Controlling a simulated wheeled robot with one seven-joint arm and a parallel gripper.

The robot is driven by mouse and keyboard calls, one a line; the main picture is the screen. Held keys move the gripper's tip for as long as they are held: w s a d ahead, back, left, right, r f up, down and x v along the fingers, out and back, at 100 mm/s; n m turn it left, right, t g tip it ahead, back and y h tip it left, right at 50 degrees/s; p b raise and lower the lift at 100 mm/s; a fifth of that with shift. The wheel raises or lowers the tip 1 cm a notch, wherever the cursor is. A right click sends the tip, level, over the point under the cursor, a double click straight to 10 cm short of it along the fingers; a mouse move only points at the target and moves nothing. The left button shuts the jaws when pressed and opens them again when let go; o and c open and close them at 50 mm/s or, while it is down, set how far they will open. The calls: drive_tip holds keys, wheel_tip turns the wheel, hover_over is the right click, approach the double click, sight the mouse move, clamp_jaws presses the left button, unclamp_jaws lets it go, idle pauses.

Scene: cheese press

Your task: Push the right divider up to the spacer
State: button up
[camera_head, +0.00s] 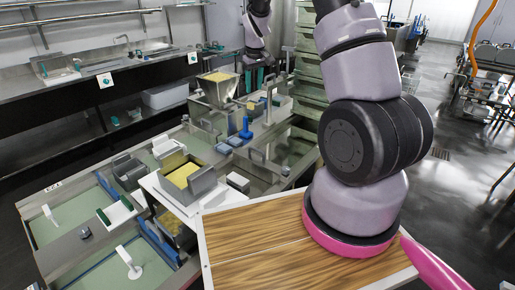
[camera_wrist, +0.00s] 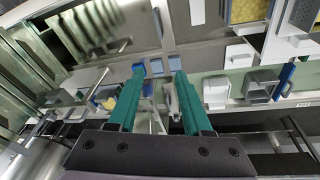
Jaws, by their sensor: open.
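My gripper (camera_head: 255,80) hangs over the far part of the workbench in the head view, its two green fingers apart with nothing between them. In the wrist view my gripper (camera_wrist: 158,72) is open above the bench. Upright plates with loop handles stand in the long trough; one (camera_head: 269,98) is close to my gripper and another (camera_head: 257,155) is nearer the camera. I cannot tell for sure which is the right divider. The spacer is not clearly identifiable. Small blue pieces (camera_wrist: 157,66) show beyond the fingertips; contact with anything is not visible.
A steel hopper with yellow contents (camera_head: 217,87) and a blue upright tool (camera_head: 246,130) stand beside the trough. A box of yellow curd (camera_head: 182,174) sits on a white board nearer me. Green-floored basins (camera_head: 75,226) lie at lower left. The wooden top (camera_head: 255,240) is bare.

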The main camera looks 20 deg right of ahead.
sight(258, 150)
drive_tip(key=w+d+f+n, duration=0.1)
drive_tip(key=f, duration=1)
drive_tip(key=w+d+f+n+g+h, duration=0.1)
drive_tip(key=w+f, duration=0.1)
drive_tip(key=f, duration=0.9)
drive_tip(key=w+d+f+n, duration=0.1)
drive_tip(key=w+f, duration=0.1)
drive_tip(key=f, duration=0.9)
drive_tip(key=shift+n, duration=0.4)
clamp_jaws()
drive_tip(key=shift+r, duration=0.1)
